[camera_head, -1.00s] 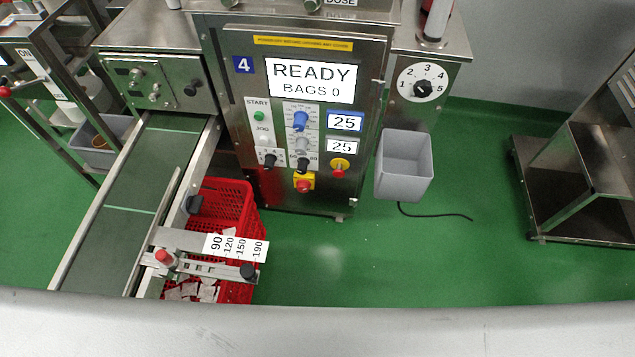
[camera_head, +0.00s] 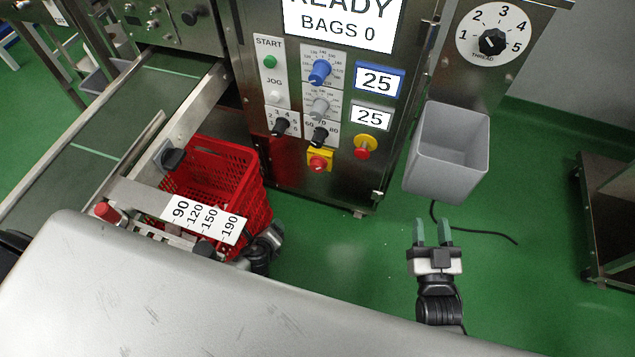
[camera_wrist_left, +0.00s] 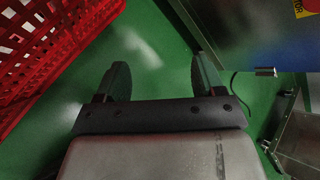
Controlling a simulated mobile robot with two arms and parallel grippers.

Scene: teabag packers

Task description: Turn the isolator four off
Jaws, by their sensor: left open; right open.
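The isolator (camera_head: 319,161), a red rotary knob on a yellow square plate, sits low on the steel front panel of the machine. The number 4 plate of this machine shows only in the earlier picture. My right gripper (camera_head: 432,228) is open and empty over the green floor, below and right of the panel. My left gripper shows only partly in the head view, beside the red basket (camera_head: 250,190). In the left wrist view, my left gripper (camera_wrist_left: 160,78) is open with nothing between its fingers. Both grippers are apart from the isolator.
A red and yellow push button (camera_head: 365,148) is just right of the isolator, with black selector knobs (camera_head: 319,136) above. A grey bin (camera_head: 445,155) hangs at the panel's right. The conveyor (camera_head: 105,130) and its guide (camera_head: 200,213) lie left. Floor before the panel is clear.

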